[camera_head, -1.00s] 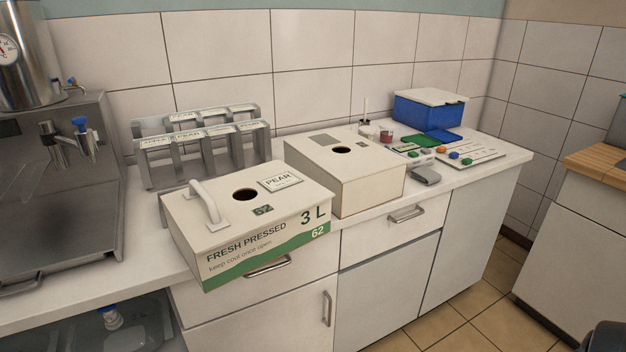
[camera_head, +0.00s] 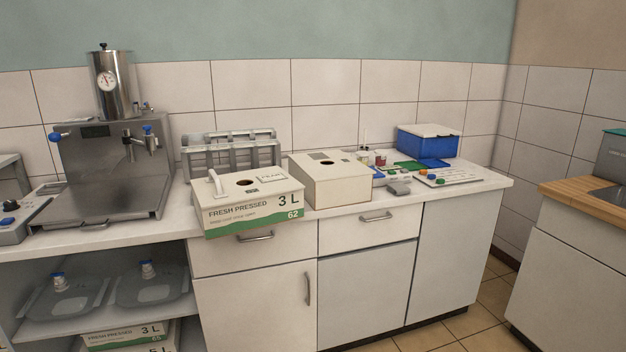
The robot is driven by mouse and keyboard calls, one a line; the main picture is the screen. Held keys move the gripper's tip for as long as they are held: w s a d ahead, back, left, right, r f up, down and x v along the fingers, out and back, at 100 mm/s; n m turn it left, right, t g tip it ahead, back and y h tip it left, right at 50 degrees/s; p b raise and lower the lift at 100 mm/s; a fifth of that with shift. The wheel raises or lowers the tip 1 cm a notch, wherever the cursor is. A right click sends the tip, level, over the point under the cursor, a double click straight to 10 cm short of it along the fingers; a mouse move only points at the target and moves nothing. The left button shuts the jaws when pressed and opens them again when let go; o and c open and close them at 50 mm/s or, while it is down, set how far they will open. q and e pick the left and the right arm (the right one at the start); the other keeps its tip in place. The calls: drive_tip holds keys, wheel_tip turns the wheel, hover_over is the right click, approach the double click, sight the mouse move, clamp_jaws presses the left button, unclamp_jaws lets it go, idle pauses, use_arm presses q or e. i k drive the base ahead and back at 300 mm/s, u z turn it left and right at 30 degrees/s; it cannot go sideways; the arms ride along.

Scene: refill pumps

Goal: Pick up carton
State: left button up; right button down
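A white and green carton (camera_head: 246,217) marked "FRESH PRESSED 3 L 62" sits on the counter at its front edge, left of a plain beige box. It has a white handle on top at its left end, a dark round hole and a label. More cartons (camera_head: 126,334) with the same print, one marked 65, are stacked low on the shelf under the counter at the left, partly cut off by the picture's bottom edge. Neither of my grippers is in view.
A beige box (camera_head: 340,191) with a hole stands right of the carton. A metal rack (camera_head: 187,163) is behind it. A steel machine (camera_head: 84,180) with taps stands left. Clear bags (camera_head: 155,289) lie on the shelf below. A blue bin (camera_head: 440,146) and small parts are at the right.

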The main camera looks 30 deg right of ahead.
sight(228, 219)
drive_tip(key=z, duration=0.6)
drive_tip(key=i, duration=0.7)
drive_tip(key=z, duration=0.45)
drive_tip(key=i, duration=1)
drive_tip(key=u, duration=0.6)
